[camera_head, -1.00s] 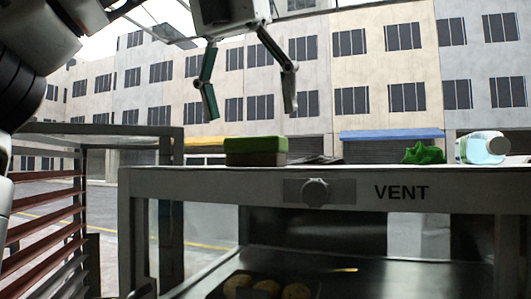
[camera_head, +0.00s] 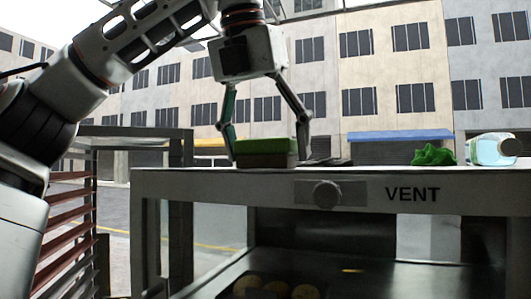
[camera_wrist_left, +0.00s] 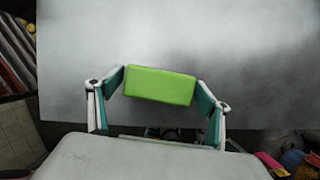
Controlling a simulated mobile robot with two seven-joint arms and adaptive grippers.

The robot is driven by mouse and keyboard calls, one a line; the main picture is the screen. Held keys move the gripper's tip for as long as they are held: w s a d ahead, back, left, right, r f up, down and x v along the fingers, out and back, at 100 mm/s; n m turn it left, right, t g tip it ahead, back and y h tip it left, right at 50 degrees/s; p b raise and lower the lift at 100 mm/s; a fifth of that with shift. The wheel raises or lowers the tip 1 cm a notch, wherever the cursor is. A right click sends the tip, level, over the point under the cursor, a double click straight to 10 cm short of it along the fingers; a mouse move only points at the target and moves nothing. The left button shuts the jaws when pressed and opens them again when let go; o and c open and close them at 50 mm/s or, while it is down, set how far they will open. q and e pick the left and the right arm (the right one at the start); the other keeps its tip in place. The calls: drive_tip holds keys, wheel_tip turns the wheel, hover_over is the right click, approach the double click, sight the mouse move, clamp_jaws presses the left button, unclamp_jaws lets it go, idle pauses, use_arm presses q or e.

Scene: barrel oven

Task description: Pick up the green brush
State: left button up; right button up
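The green brush (camera_head: 266,146), a block with a green top and a brownish lower part, lies on top of the oven (camera_head: 240,184) near its left end. In the left wrist view the brush (camera_wrist_left: 160,86) shows as a bright green rectangle between the fingertips. My left gripper (camera_head: 267,158) points down over it with its fingers spread, one at each end of the brush. The fingertips (camera_wrist_left: 161,82) are very close to its ends; I cannot tell whether they touch. The brush still rests on the oven top. My right gripper is in neither view.
A crumpled green cloth (camera_head: 434,155) and a clear bottle (camera_head: 490,150) lying on its side are farther right on the oven top. A dark flat item (camera_head: 328,162) lies just right of the brush. A slatted rack (camera_head: 68,215) stands at the left.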

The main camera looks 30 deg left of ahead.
use_arm(q)
drive_tip(key=c, duration=0.7)
drive_tip(key=shift+r, duration=0.1)
wheel_tip(320, 180, up, 10)
drive_tip(key=shift+w+f, duration=0.1)
drive_tip(key=shift+f, duration=0.15)
drive_tip(key=shift+r, duration=0.15)
drive_tip(key=shift+o, duration=0.8)
